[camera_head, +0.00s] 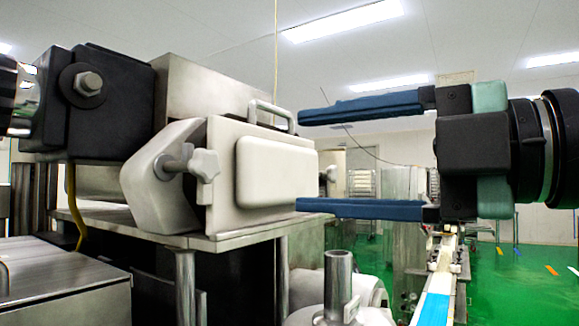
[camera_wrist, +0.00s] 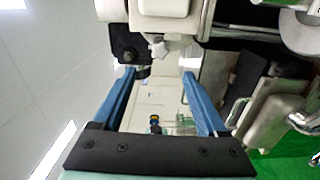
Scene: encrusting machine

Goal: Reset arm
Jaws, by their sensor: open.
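My gripper (camera_head: 299,161) reaches in from the right in the head view. Its two long blue fingers are spread wide, one above the other, with nothing between them. The fingertips point left toward the encrusting machine (camera_head: 275,175), whose pale metal cover has a raised panel and a handle on top. The fingertips look near the cover, but I cannot tell the exact gap. In the wrist view my gripper (camera_wrist: 157,80) also shows open and empty, with machine parts (camera_wrist: 165,8) beyond the fingertips at the top.
A star-shaped knob (camera_head: 204,165) sticks out at the cover's left. A dark block with a bolt (camera_head: 89,84) is at the upper left. A metal post (camera_head: 338,285) rises below the gripper, and a conveyor strip (camera_head: 437,295) runs at lower right. Green floor (camera_head: 520,280) is open at right.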

